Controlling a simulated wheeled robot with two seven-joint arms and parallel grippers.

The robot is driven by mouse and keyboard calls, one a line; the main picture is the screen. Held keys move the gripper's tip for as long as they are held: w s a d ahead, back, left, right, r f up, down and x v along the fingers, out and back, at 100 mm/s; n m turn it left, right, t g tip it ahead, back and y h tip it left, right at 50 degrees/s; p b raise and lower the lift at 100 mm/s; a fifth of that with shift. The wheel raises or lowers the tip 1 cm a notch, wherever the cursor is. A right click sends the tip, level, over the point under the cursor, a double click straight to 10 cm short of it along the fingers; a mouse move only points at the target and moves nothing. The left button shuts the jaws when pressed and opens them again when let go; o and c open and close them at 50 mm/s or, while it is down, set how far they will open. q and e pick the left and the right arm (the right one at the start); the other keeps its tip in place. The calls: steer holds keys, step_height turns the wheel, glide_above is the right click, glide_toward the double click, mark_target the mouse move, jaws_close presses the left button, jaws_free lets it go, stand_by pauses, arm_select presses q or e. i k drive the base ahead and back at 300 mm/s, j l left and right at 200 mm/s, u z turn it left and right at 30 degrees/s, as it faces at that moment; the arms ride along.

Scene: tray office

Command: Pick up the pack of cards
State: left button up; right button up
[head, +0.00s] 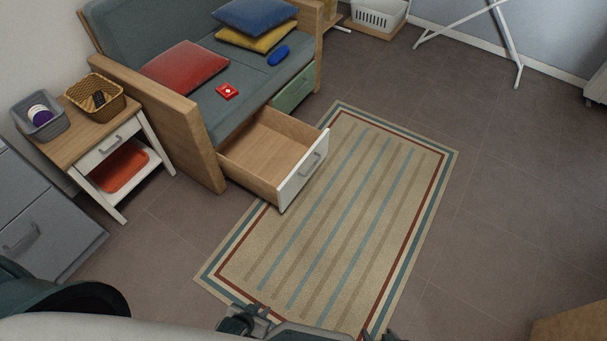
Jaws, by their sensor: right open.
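The pack of cards (228,91) is a small red box with a white mark on top. It lies flat on the teal seat of the sofa (217,112), in front of the red cushion and apart from it.
A drawer (262,158) under the sofa stands pulled out, empty, over the striped rug (335,225). A blue case (279,55) and cushions (187,69) lie on the seat. A side table (87,135) with baskets stands at left.

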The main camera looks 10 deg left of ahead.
mark_target(226, 90)
steer(key=j+z, duration=0.1)
steer(key=z, duration=0.25)
steer(key=i+j+z, duration=0.1)
steer(key=j+z, duration=0.15)
steer(key=j, duration=0.15)
steer(key=j+z, duration=0.45)
steer(key=j, duration=1.25)
steer(key=j+z, duration=0.15)
steer(key=j, duration=1.3)
steer(key=k, duration=0.05)
